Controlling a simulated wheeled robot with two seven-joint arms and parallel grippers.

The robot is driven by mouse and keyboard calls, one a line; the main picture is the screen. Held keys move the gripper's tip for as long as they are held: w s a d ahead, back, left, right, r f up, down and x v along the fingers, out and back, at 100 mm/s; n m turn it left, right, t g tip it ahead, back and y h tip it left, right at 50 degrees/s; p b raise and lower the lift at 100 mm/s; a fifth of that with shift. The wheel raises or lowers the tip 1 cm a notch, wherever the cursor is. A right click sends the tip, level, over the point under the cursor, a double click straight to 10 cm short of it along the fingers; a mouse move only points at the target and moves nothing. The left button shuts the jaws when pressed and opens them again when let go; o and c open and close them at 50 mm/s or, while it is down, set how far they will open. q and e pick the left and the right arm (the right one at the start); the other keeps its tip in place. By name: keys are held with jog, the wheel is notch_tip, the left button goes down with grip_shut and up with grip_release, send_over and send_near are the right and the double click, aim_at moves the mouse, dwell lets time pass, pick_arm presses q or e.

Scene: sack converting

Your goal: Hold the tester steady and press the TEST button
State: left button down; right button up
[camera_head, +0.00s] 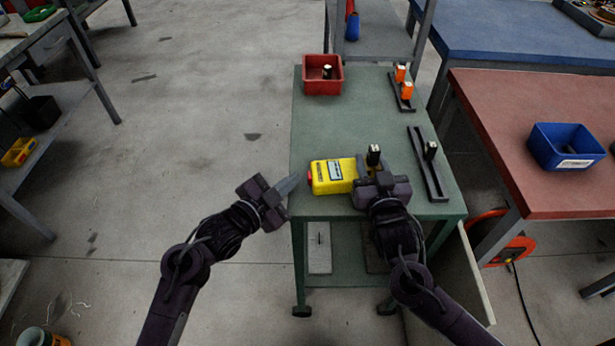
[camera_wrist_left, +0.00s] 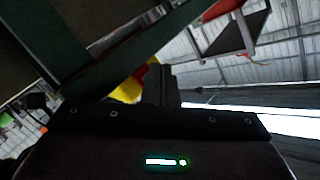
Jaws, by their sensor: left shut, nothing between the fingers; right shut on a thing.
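The yellow tester (camera_head: 333,176) lies on the green cart top near its front edge, with a light label on its upper face. A red button (camera_head: 310,177) shows at its left end. My right gripper (camera_head: 372,178) is shut on the tester's right end. My left gripper (camera_head: 290,184) is shut and empty, its fingertips just left of the red button; I cannot tell if they touch it. In the left wrist view the closed fingers (camera_wrist_left: 158,82) show in front of a blurred yellow part of the tester (camera_wrist_left: 128,90).
The green cart (camera_head: 335,120) carries a red bin (camera_head: 322,82) at the back and dark racks (camera_head: 427,165) with small items on the right. A red-topped table (camera_head: 510,110) with a blue bin (camera_head: 566,146) stands at the right. The floor left of the cart is clear.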

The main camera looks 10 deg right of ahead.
pick_arm(q)
jog(key=shift+d, duration=0.1)
dwell(0.5)
jog(key=shift+d, duration=0.3)
jog(key=shift+s+d+r, duration=0.25)
jog(key=shift+d+r, duration=0.1)
jog(key=shift+d, duration=0.2)
dwell(1.2)
jog(key=shift+w+a, duration=0.1)
jog(key=shift+a, duration=0.15)
dwell(0.4)
jog(key=shift+w+a+f, duration=0.15)
jog(key=shift+a+f, duration=0.05)
jog(key=shift+a, duration=0.5)
jog(key=shift+a+f, duration=0.1)
jog(key=shift+a, duration=1.65)
